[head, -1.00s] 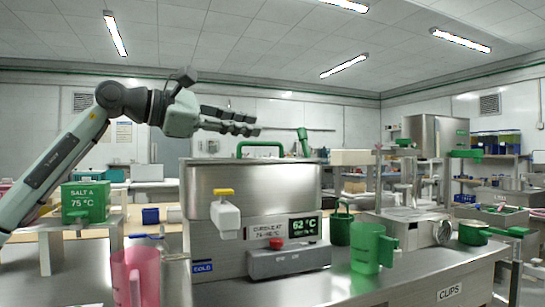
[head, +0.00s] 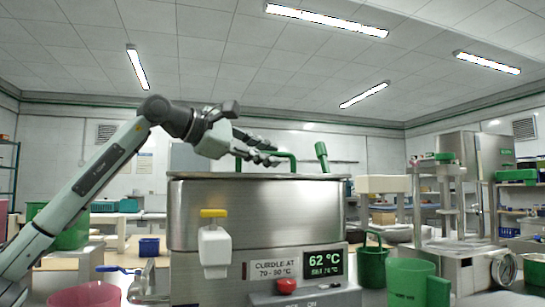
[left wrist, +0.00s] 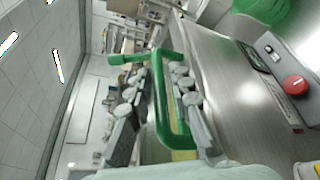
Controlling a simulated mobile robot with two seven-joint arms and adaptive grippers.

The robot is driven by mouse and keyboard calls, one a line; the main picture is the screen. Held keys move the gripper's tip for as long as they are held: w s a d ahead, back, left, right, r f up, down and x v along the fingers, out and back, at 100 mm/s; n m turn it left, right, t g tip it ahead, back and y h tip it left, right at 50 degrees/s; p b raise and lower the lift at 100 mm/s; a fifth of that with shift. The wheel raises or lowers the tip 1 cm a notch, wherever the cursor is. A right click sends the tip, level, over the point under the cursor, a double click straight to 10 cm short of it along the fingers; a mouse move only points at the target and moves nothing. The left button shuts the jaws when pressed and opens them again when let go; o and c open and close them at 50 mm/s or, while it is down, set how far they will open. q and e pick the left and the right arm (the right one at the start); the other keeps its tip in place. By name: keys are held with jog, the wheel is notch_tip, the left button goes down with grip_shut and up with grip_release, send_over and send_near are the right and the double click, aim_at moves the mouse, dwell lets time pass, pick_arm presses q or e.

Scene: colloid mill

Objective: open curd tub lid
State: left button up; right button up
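The curd tub (head: 262,212) is a brushed steel box in the head view, with a temperature display on its front. Its lid lies flat on top, seen edge-on as a thin rim (head: 260,175). A green loop handle (head: 292,158) stands up from the lid. My left gripper (head: 264,150) is at the handle, above the lid. In the left wrist view the green handle (left wrist: 161,100) lies between the spread fingers of the left gripper (left wrist: 158,88), with gaps on both sides. My right gripper is out of view.
A green upright rod (head: 322,155) stands just right of the handle. A white tap (head: 214,248) with a yellow lever projects from the tub's front. A red button (head: 287,285) is below the display.

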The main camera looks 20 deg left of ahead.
pick_arm(q)
jog(key=shift+x, duration=0.85)
jog(key=shift+a, duration=0.1)
grip_shut()
